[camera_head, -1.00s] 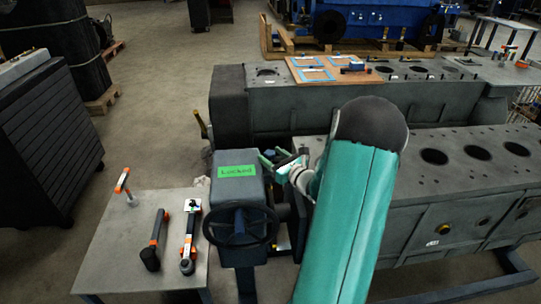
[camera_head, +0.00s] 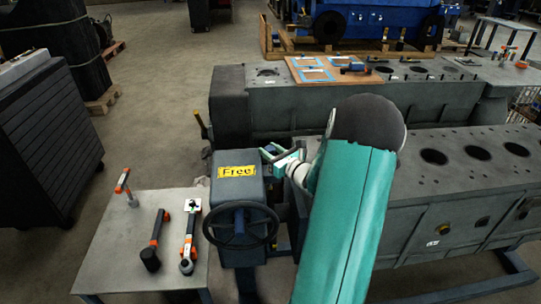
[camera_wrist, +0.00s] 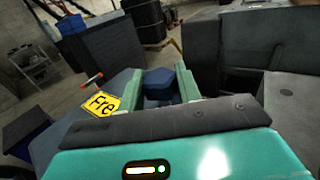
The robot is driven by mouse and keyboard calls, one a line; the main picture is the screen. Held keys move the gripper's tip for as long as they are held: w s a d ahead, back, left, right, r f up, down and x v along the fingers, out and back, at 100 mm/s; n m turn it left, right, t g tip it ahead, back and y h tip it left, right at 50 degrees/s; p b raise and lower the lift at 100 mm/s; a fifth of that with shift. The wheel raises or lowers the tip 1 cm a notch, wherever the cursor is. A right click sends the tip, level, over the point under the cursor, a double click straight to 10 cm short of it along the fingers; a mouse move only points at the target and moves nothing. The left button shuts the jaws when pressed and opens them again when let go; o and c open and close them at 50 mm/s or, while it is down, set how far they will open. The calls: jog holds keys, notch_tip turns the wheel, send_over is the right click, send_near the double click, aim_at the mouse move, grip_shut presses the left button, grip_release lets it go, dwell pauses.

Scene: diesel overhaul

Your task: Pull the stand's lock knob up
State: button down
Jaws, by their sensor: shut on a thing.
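The stand's head box (camera_head: 252,187) is dark grey, with a black handwheel (camera_head: 240,225) on its front. A yellow label (camera_head: 237,171) on its top reads "Free"; it also shows in the wrist view (camera_wrist: 101,103). The lock knob (camera_wrist: 160,80) is a blue faceted piece between my green fingers in the wrist view. My gripper (camera_wrist: 160,88) is shut on it. In the head view my gripper (camera_head: 275,154) is at the box's back right corner, and the knob is mostly hidden there. The knob's lower part is hidden in both views.
A grey side table (camera_head: 120,235) at left holds several orange-and-black tools. The engine block (camera_head: 440,200) lies right of the stand, under my arm. Another block stands behind, with a wooden board (camera_head: 325,70) on top.

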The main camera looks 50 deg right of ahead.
jog(key=shift+r, duration=1.1)
jog(key=c, duration=1)
grip_release()
jog(key=shift+r, duration=0.1)
jog(key=shift+o, duration=0.2)
jog(key=shift+s, duration=0.2)
jog(key=s+a, duration=0.1)
jog(key=s, duration=1.2)
jog(key=shift+s+a, duration=0.15)
jog(key=shift+a, duration=0.15)
